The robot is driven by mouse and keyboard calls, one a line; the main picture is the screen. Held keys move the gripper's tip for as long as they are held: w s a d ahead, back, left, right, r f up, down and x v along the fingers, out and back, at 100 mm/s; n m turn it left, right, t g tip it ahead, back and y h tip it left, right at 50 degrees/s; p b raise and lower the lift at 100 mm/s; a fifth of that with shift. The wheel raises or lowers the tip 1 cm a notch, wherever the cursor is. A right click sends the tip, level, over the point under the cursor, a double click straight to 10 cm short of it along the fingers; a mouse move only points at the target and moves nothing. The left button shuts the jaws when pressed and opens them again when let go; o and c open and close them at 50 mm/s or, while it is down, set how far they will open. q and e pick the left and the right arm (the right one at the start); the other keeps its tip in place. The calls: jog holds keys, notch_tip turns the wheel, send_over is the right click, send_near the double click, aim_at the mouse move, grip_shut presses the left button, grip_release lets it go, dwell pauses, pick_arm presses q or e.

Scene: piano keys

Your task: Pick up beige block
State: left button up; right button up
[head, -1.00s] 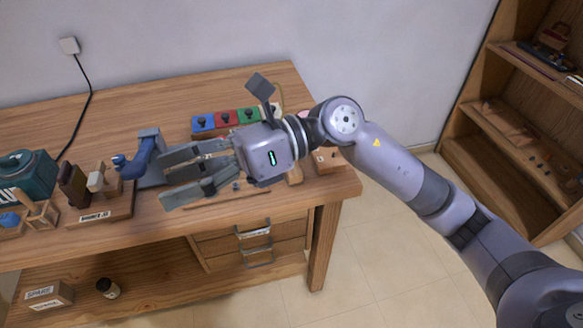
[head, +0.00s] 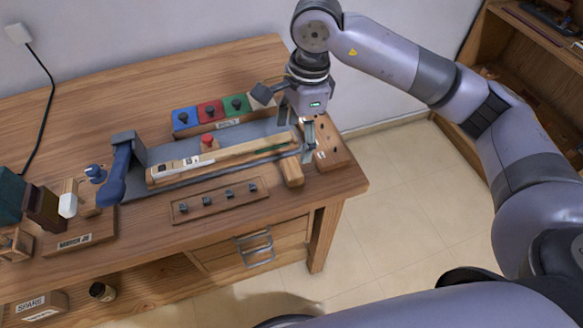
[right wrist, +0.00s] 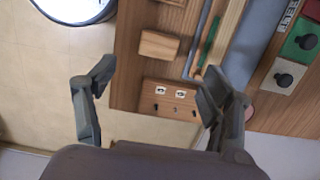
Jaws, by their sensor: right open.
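A light wooden block (head: 291,171), the likeliest beige block, lies at the right end of the bench near its front edge. In the right wrist view the block (right wrist: 159,46) is beyond the fingertips, not between them. My right gripper (head: 298,140) points down over the right end of the bench, just behind the block. In the right wrist view its fingers (right wrist: 155,84) are wide apart, empty, with a wooden board seen between them. My left gripper is out of view.
A long wooden piano key (head: 225,158) lies on a grey fixture left of the gripper. A small wooden board (head: 330,158) is at the right edge. Coloured blocks (head: 209,112) stand behind. A strip with several dark knobs (head: 220,200) lies in front.

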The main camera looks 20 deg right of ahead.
aim_at(293, 167)
jog(key=f, duration=0.3)
jog(key=shift+a+f, duration=0.2)
jog(key=shift+f, duration=0.15)
notch_tip(293, 167, down, 2)
jog(key=shift+a+p, duration=0.15)
jog(key=shift+p, duration=0.15)
notch_tip(293, 167, down, 4)
jog(key=shift+s+f+p, duration=0.1)
jog(key=shift+f+p, duration=0.1)
jog(key=shift+p, duration=0.4)
jog(key=shift+f, duration=0.35)
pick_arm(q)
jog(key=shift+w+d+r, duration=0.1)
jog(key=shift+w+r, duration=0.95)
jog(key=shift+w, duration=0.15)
pick_arm(e)
jog(key=c, duration=1.2)
